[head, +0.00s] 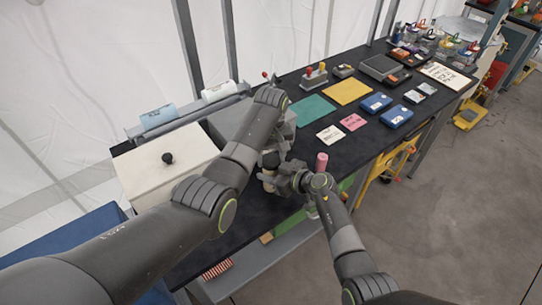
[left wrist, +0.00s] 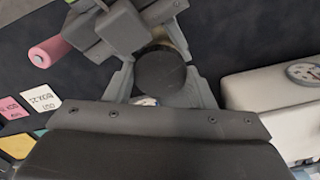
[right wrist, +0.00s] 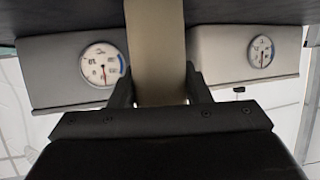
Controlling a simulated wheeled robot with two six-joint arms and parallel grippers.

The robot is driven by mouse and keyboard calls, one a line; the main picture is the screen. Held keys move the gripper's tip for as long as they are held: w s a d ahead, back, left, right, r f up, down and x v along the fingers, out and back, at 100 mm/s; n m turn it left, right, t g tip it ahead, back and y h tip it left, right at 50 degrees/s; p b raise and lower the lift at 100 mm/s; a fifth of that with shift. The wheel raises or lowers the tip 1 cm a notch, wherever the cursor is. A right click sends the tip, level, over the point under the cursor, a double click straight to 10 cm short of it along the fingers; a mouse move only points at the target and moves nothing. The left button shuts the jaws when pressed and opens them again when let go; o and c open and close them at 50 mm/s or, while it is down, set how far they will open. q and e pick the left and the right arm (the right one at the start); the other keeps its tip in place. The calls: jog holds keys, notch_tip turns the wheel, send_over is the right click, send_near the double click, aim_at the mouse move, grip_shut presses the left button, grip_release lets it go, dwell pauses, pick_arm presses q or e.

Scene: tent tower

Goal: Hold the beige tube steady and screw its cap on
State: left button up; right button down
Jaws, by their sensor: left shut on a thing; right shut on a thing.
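My right gripper (right wrist: 158,98) is shut on the beige tube (right wrist: 157,45), which stands upright between its fingers in the right wrist view. My left gripper (left wrist: 161,85) is shut on the round dark cap (left wrist: 160,72), seen end-on from above in the left wrist view. A beige strip of the tube shows just beyond the cap there, so the cap is over the tube's top. Whether the cap touches or is threaded on is hidden. In the head view both grippers meet at the table's near edge, with the tube (head: 270,160) mostly covered by my arms.
A pink cylinder (head: 322,161) stands close to the right of my right gripper. A white box with a black knob (head: 167,158) is at left. Two gauge boxes (right wrist: 75,72) (right wrist: 245,52) flank the tube. Cards, mats and blue boxes (head: 376,103) lie further along the black table.

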pick_arm(q)
jog(key=shift+m, duration=0.5)
jog(key=o, duration=1.1)
jog(key=shift+r, duration=2.3)
jog(key=shift+c, duration=0.5)
jog(key=n, duration=0.1)
jog(key=r+n, duration=0.1)
jog(key=n, duration=0.2)
jog(key=shift+r, duration=0.3)
jog(key=n, duration=0.2)
jog(key=r+n, duration=0.1)
jog(key=n, duration=0.1)
jog(key=r+n, duration=0.1)
jog(key=shift+n, duration=0.4)
